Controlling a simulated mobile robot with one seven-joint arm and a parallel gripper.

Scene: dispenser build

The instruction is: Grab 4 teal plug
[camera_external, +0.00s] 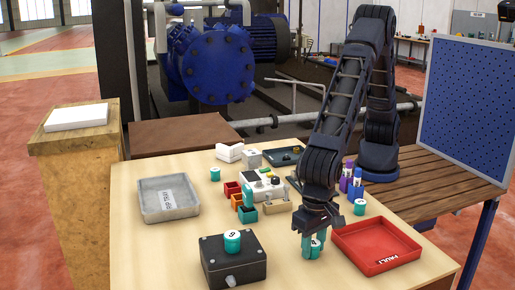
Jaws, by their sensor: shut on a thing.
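My gripper (313,243) points down over the front right of the table. It is shut on a teal plug (315,247) with a white top. The number on this plug is too small to read, and the fingers hide part of it. I cannot tell whether it touches the table. Another teal plug (232,241) with a dark digit on its white top stands on a dark box. A third teal plug (360,207) stands right of my gripper, behind the red tray. A small teal piece (215,174) sits at the table's back left.
A red tray (345,232) lies close right of my gripper. The dark box (207,262) stands to the left, and a grey tray (145,203) lies farther left. Small coloured bins (247,215) and a control box (277,190) stand behind. The table's front left is clear.

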